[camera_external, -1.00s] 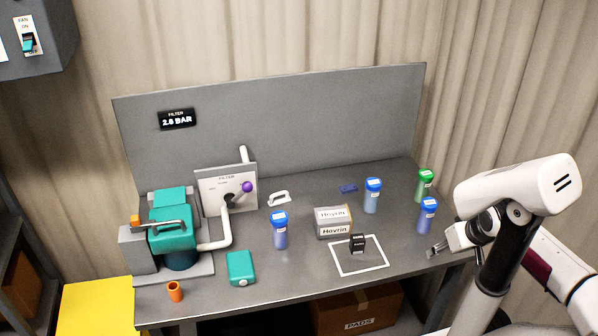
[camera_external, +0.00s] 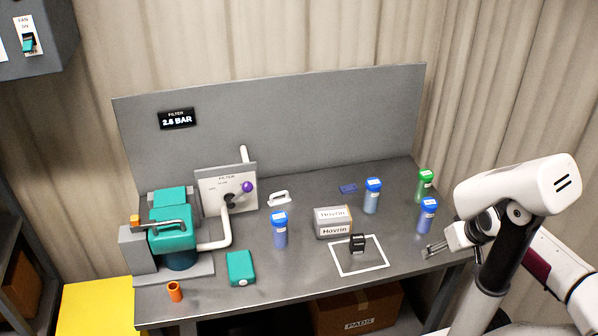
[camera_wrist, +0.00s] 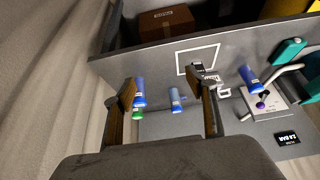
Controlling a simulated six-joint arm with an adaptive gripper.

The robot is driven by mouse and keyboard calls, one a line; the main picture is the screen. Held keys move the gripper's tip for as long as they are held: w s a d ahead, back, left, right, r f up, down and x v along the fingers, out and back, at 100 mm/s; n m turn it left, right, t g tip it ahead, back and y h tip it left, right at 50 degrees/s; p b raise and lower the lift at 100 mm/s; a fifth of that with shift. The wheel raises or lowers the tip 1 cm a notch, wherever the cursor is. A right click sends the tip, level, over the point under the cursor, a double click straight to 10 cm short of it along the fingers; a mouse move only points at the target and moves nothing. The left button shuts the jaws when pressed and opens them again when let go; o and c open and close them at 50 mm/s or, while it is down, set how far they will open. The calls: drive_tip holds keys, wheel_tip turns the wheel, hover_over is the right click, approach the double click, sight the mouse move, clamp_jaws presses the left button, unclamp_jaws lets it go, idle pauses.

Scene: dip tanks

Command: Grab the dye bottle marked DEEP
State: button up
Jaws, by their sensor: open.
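Three bottles with blue caps stand on the grey bench: a left one (camera_external: 280,232), a middle one (camera_external: 372,199) and a right one (camera_external: 426,219). A green-capped bottle (camera_external: 424,188) stands behind the right one. Their labels are too small to read, so I cannot tell which is marked DEEP. My gripper (camera_external: 434,249) is open and empty at the bench's right end, in front of the right blue bottle. In the wrist view, the right blue bottle (camera_wrist: 140,92) and the middle blue bottle (camera_wrist: 176,101) show between and beyond the open fingers (camera_wrist: 167,88).
A Hovrin box (camera_external: 333,224) and a black stamp-like object (camera_external: 358,244) in a white outlined square stand mid-bench. A filter panel (camera_external: 216,190), teal machine (camera_external: 172,228), teal container (camera_external: 240,267) and orange cup (camera_external: 175,291) are left. A backboard (camera_external: 290,125) closes the rear.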

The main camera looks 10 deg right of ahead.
sight(286, 233)
drive_tip(key=w+a+f+n+t+y, duration=0.15)
drive_tip(key=w+a, duration=0.35)
drive_tip(key=w, duration=0.6)
drive_tip(key=w+a+f+n+t+y, duration=0.1)
drive_tip(key=w+a+f+n+t, duration=0.15)
drive_tip(key=w+a, duration=0.65)
drive_tip(key=w+a+f+n+y, duration=0.1)
drive_tip(key=w+a+f+y, duration=0.1)
drive_tip(key=a, duration=0.3)
drive_tip(key=w+a+f+n+y, duration=0.1)
drive_tip(key=w+a+f+y, duration=0.1)
drive_tip(key=w+a+f, duration=0.1)
drive_tip(key=w+a+f+n+y, duration=0.2)
drive_tip(key=a+f, duration=0.2)
drive_tip(key=a, duration=0.4)
drive_tip(key=shift+w+f, duration=0.25)
drive_tip(key=shift+w, duration=0.05)
drive_tip(key=shift+s+a+f+y, duration=0.1)
drive_tip(key=shift+a+f+y, duration=0.1)
drive_tip(key=shift+a, duration=0.2)
drive_tip(key=shift+s+a+f+y, duration=0.1)
drive_tip(key=shift+a+y, duration=0.05)
drive_tip(key=shift+a, duration=0.25)
drive_tip(key=shift+x, duration=1.3)
drive_tip(key=shift+w, duration=0.15)
